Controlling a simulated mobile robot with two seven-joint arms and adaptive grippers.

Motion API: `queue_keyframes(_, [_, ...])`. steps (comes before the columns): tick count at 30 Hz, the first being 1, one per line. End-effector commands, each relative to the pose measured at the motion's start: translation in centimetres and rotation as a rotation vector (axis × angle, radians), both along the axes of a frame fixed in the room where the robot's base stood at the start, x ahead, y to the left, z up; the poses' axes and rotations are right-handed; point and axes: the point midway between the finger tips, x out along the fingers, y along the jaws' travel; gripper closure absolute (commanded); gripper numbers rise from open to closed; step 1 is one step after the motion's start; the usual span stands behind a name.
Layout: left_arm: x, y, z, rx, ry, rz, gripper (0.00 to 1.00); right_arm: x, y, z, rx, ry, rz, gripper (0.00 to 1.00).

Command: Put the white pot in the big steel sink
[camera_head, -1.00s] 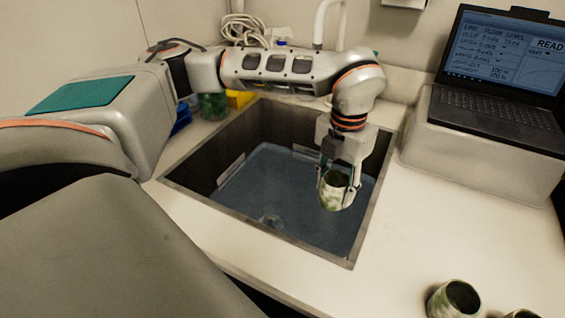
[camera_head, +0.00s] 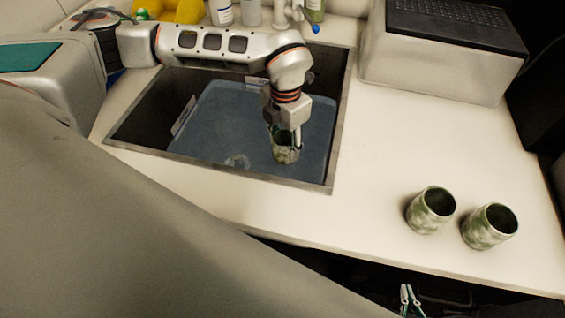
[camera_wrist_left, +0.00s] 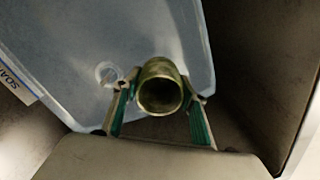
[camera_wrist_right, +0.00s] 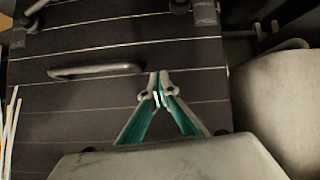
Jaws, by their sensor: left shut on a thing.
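My left gripper (camera_head: 285,140) is shut on a pot (camera_head: 285,153) mottled white and green. It holds the pot over the right front part of the big steel sink (camera_head: 215,177), above a bluish tub (camera_head: 215,130) inside it. In the left wrist view the pot (camera_wrist_left: 160,88) sits between the green-padded fingers, its dark opening facing the camera. I cannot tell whether it touches the tub. Two similar mottled pots stand upright on the counter at right, a left one (camera_head: 431,211) and a right one (camera_head: 490,227). My right gripper (camera_wrist_right: 160,88) is shut and empty, low before the counter front.
A laptop (camera_head: 455,25) rests on a pale box (camera_head: 430,65) at back right. Bottles (camera_head: 222,12) and a yellow thing (camera_head: 183,10) stand behind the sink. The counter (camera_head: 375,160) between sink and pots is clear. A dark drawer front with a handle (camera_wrist_right: 95,70) faces my right gripper.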

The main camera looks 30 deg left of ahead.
Motion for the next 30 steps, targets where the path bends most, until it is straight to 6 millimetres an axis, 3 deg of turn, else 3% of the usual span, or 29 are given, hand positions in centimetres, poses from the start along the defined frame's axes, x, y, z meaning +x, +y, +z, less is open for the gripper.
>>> queue_keyframes(3, [-0.1, 0.0, -3.0, 0.000, 0.004, 0.001, 0.81, -0.1, 0.0, -0.3, -0.003, 0.002, 0.001, 1.00])
queue_keyframes(7, [-0.1, -0.1, -5.2, 0.000, 0.003, 0.000, 0.81, 0.1, -0.1, -0.2, -0.005, -0.002, 0.001, 1.00])
queue_keyframes(15, [0.0, 0.0, -7.0, 0.000, 0.001, 0.001, 0.81, 0.3, -0.1, -0.1, -0.007, -0.008, 0.001, 1.00])
queue_keyframes(23, [-0.1, -0.1, -10.5, 0.000, 0.002, 0.001, 0.81, 0.2, -0.2, -0.7, -0.012, -0.004, 0.002, 1.00])
queue_keyframes(30, [0.0, 0.0, -10.6, 0.000, -0.001, 0.001, 0.81, 0.5, -0.3, -0.4, -0.013, -0.009, 0.002, 1.00])
